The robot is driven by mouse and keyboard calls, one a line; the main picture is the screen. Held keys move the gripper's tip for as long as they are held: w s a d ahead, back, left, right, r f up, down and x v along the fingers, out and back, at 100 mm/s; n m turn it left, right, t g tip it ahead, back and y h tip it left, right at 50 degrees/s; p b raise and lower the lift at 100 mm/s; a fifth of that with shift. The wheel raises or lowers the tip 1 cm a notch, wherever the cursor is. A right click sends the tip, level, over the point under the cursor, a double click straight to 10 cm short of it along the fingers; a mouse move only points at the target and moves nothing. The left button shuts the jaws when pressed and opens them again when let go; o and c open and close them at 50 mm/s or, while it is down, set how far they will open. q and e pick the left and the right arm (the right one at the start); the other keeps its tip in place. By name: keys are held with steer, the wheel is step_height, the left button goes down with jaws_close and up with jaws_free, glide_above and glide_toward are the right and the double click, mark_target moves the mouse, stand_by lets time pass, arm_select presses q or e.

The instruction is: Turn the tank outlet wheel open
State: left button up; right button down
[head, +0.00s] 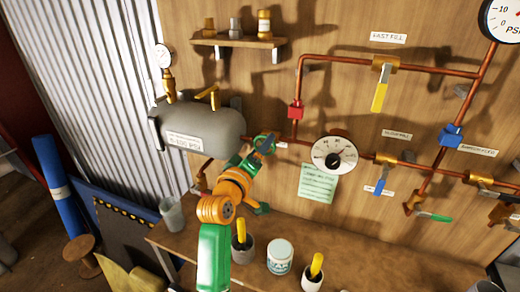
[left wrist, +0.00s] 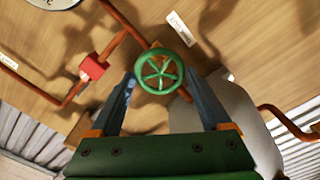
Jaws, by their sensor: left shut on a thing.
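The tank outlet wheel (left wrist: 160,72) is a small green spoked handwheel on a copper pipe. In the left wrist view it sits between the two fingers of my left gripper (left wrist: 164,88), which is shut on it. In the head view my left gripper (head: 258,150) reaches up to the pipe just right of the grey tank (head: 205,125), and it hides most of the wheel. The tank also shows at the right in the left wrist view (left wrist: 245,125). My right gripper is in neither view.
A yellow lever valve (head: 380,90) and a blue fitting (head: 451,135) are farther right. Below, a bench (head: 360,255) holds a white tin (head: 280,257) and cups with yellow-handled tools.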

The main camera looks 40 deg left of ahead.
arm_select(q)
steer(key=shift+f+n, duration=0.15)
steer(key=shift+n, duration=0.35)
steer(key=o, duration=1.2)
steer(key=b+v, duration=0.2)
steer(key=v, duration=0.5)
